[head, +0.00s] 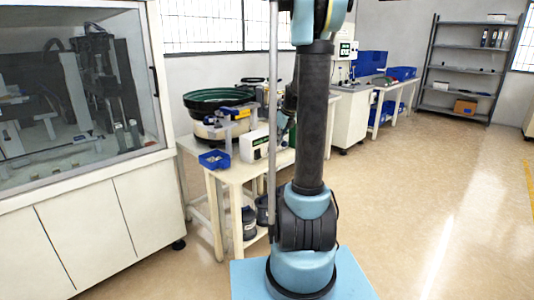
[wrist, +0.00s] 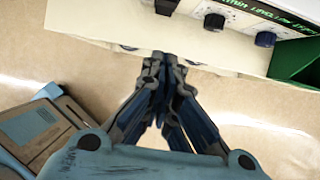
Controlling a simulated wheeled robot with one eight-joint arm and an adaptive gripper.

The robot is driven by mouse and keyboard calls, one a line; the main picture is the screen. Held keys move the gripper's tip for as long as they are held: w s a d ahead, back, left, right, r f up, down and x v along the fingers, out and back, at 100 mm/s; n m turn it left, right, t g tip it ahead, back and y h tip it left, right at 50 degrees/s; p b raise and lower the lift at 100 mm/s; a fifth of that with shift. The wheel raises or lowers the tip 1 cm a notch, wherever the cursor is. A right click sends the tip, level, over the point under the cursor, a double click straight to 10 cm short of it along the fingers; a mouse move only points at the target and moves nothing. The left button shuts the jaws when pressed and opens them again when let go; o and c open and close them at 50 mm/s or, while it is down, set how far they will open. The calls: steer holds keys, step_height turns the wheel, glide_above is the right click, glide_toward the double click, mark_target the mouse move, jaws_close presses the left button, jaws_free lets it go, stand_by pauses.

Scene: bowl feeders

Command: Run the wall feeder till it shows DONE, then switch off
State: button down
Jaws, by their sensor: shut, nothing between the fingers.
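In the wrist view my gripper (wrist: 165,66) is shut and empty, its fingertips close to the lower edge of a white control box (wrist: 130,22). I cannot tell whether they touch it. The box carries a black switch (wrist: 167,6), a black knob (wrist: 214,21), a dark blue knob (wrist: 265,39) and a strip of green lettering (wrist: 285,17), too cut off to read. In the head view a feeder with a green bowl (head: 218,98) stands on a white table (head: 236,176), with a white control box (head: 256,146) beside it. My arm hides my gripper there.
A blue bin (head: 214,159) sits at the table's front left. A glazed machine cabinet (head: 85,215) stands at left. Further back are a white machine with a green display (head: 345,50), a bench with blue bins (head: 402,73) and a shelf rack (head: 465,70). The floor (head: 440,200) at right is clear.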

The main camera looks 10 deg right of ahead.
mark_target(259, 155)
steer(key=x, duration=0.4)
steer(key=w+x, duration=0.1)
steer(key=x, duration=0.3)
steer(key=a+x, duration=0.1)
steer(key=x, duration=0.2)
steer(key=shift+w+a, duration=0.1)
steer(key=shift+w, duration=0.2)
steer(key=shift+w+a+f, duration=0.25)
steer(key=shift+w+a, duration=0.15)
steer(key=shift+w, duration=0.15)
steer(key=shift+w+a+f+t+y, duration=0.2)
steer(key=shift+a+f+t+y, duration=0.05)
steer(key=shift+t+y, duration=0.05)
steer(key=shift+d, duration=0.1)
steer(key=shift+r, duration=0.15)
